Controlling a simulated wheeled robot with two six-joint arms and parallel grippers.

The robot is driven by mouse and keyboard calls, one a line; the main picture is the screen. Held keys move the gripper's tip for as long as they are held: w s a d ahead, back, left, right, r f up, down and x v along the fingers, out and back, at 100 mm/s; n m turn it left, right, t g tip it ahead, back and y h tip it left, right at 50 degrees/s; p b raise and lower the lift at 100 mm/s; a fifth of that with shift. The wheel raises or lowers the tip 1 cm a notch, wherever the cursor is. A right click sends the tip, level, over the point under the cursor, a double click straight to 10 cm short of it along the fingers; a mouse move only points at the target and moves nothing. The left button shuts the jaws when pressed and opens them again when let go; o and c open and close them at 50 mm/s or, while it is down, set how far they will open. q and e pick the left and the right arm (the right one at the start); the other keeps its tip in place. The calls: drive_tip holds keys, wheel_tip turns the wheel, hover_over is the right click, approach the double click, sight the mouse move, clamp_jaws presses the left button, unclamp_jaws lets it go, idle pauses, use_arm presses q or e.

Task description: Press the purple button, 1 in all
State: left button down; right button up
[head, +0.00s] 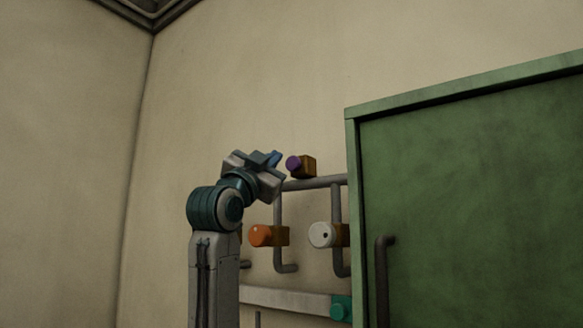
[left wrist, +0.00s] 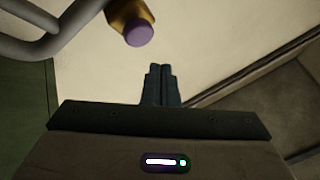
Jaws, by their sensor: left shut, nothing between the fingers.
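The purple button (head: 293,163) is a round cap on a brown-yellow block, above a grey pipe on the wall. In the left wrist view the purple button (left wrist: 138,33) shows at the top, left of the fingertips. My left gripper (head: 275,157) is just left of the button in the head view, its fingers pointing toward it. In the left wrist view the left gripper's fingers (left wrist: 160,72) are together with nothing between them. A gap shows between the fingertips and the button. My right gripper is in neither view.
An orange button (head: 259,235), a white button (head: 321,235) and a teal button (head: 340,307) are below. Grey pipes (head: 312,184) run around them. A green cabinet (head: 470,190) with a handle stands at the right. The wall to the upper left is bare.

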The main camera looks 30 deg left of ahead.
use_arm(q)
drive_tip(key=shift+s+a, duration=0.1)
drive_tip(key=shift+s, duration=1)
